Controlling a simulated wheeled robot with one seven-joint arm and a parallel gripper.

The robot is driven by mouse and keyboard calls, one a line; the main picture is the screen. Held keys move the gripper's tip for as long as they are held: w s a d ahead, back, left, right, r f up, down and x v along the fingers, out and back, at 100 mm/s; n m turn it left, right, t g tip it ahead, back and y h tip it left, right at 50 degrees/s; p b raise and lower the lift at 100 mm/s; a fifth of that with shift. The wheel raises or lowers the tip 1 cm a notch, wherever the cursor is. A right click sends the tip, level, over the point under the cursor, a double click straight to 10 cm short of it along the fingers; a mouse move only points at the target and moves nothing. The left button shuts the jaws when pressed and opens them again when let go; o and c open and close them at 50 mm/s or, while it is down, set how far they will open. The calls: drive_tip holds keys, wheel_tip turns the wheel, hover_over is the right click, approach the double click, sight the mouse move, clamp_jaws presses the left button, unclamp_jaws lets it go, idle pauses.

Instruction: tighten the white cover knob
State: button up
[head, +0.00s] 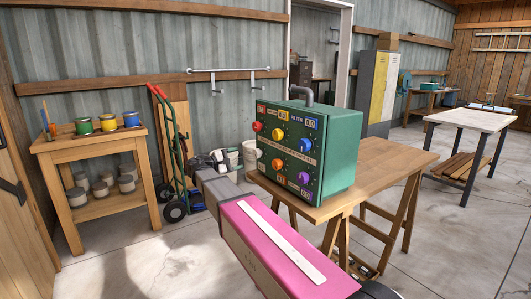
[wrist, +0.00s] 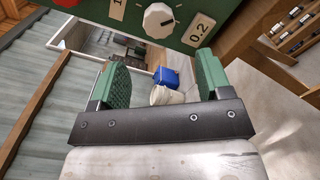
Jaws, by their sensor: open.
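The white knob (wrist: 158,20) is round with a dark pointer mark, on the front of a green control box (head: 338,150). In the head view the knob (head: 258,153) shows small at the left edge of the panel. My gripper (wrist: 162,80) is open and empty, its two green-padded fingers apart. In the wrist view the knob lies beyond the fingertips, above the gap, and is not between the pads. In the head view my gripper (head: 208,161) is left of the panel and partly hidden by my arm.
Red (head: 257,126), yellow (head: 278,132), blue (head: 306,144), orange (head: 277,164) and purple (head: 304,177) knobs share the panel. The box stands on a wooden table (head: 385,160). A hand truck (head: 172,150) and buckets (head: 249,155) stand behind my gripper.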

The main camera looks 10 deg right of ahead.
sight(255, 154)
drive_tip(key=x, duration=1)
drive_tip(key=shift+w+d, duration=0.15)
drive_tip(key=shift+d, duration=0.2)
drive_tip(key=shift+c, duration=0.3)
drive_tip(key=c, duration=0.9)
